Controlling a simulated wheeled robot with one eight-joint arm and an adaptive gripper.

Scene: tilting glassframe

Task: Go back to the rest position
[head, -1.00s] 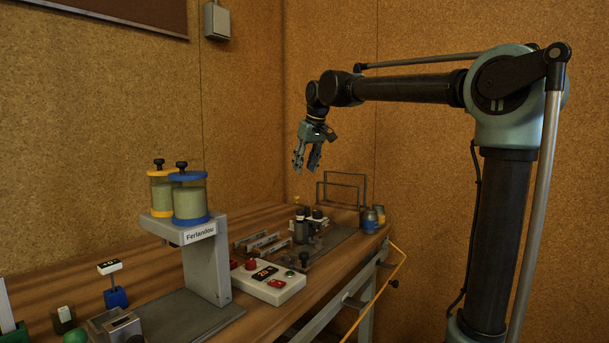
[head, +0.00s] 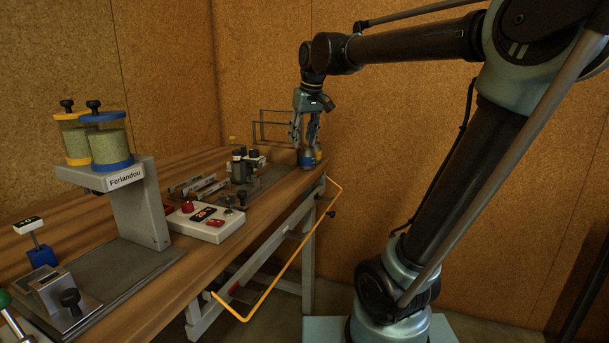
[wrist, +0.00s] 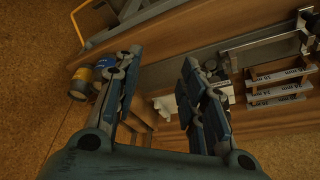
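My gripper (head: 305,130) hangs from my arm above the far right end of the wooden workbench (head: 185,257), fingers pointing down. In the head view small jars (head: 307,160) appear just behind and below the fingers. In the wrist view a yellow jar (wrist: 80,82) and a blue jar (wrist: 104,68) lie left of the left finger. I cannot tell exactly how far above the bench the fingertips are.
A labelled stand (head: 140,200) carries a yellow-lidded canister (head: 75,138) and a blue-lidded one (head: 108,145). A white control box (head: 208,222) and a metal fixture (head: 240,172) stand on the bench. A wire rack (head: 270,125) is at the back. A yellow rail (head: 285,262) sticks out in front.

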